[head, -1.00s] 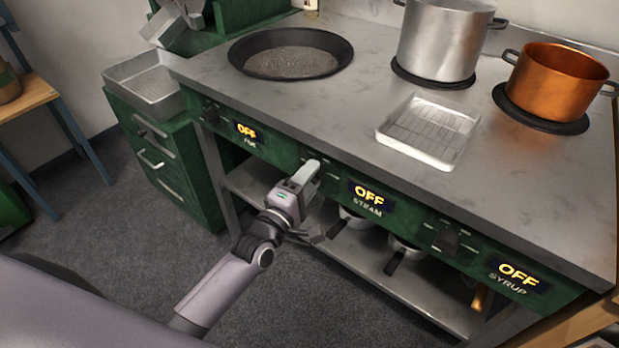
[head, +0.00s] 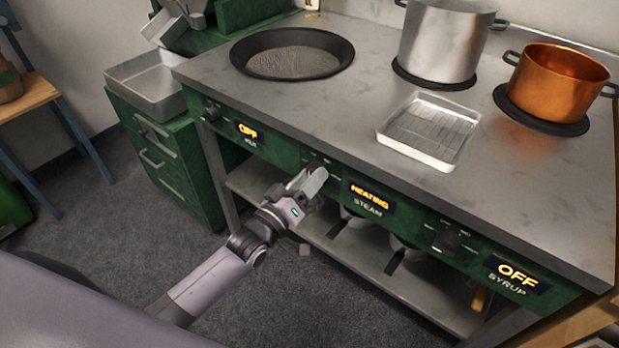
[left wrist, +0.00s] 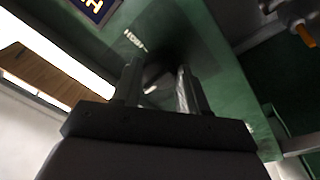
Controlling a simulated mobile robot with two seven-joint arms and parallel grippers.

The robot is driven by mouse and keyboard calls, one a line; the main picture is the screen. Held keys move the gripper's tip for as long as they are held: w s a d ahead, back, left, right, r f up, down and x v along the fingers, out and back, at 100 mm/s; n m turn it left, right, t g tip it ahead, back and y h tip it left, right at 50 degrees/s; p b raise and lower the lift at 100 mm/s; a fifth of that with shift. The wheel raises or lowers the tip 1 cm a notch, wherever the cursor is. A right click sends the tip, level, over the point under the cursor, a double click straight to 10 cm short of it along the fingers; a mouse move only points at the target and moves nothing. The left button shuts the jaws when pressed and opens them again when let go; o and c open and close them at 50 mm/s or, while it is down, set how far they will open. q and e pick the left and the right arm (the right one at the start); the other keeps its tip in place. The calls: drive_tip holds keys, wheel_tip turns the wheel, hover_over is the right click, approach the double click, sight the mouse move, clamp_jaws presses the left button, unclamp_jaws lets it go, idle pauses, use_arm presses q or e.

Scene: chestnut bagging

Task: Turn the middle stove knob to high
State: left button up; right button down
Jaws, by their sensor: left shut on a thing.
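The middle stove knob sits on the green front panel (head: 285,148) and is mostly hidden by my gripper in the head view. My left gripper (head: 318,172) is at that knob, shut on it, with its wrist rolled. In the left wrist view the two fingers (left wrist: 158,88) stand either side of the dark knob area, which is blurred and shadowed. The STEAM display (head: 369,197) right of the knob reads HEATING. It also shows partly in the left wrist view (left wrist: 98,8). My right gripper is not in view.
The left display (head: 248,133) and the SYRUP display (head: 518,276) read OFF. The right knob (head: 446,241) is free. A black pan (head: 340,62), steel pot (head: 438,42), copper pot (head: 556,82) and wire-racked tray (head: 388,135) stand on top. Pans sit on the shelf below.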

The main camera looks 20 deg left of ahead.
use_arm(q)
drive_tip(key=shift+a+r+m+g+h+p, duration=0.1)
drive_tip(key=shift+m+g+h+p, duration=0.3)
drive_tip(key=shift+m, duration=2.95)
drive_tip(key=shift+a+m+g+h+p, duration=0.15)
drive_tip(key=shift+m+g+p, duration=0.35)
drive_tip(key=shift+m, duration=2.8)
drive_tip(key=shift+r+m+g+h+p, duration=0.1)
drive_tip(key=shift+m+g+h+p, duration=0.35)
drive_tip(key=shift+m, duration=2.9)
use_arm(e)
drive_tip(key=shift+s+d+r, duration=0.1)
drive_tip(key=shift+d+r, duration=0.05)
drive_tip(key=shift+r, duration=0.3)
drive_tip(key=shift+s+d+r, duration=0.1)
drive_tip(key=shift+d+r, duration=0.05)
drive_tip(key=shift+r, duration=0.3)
use_arm(q)
drive_tip(key=shift+t, duration=0.25)
drive_tip(key=o, duration=1.1)
drive_tip(key=shift+c, duration=0.2)
drive_tip(key=v, duration=0.7)
drive_tip(key=shift+p, duration=0.35)
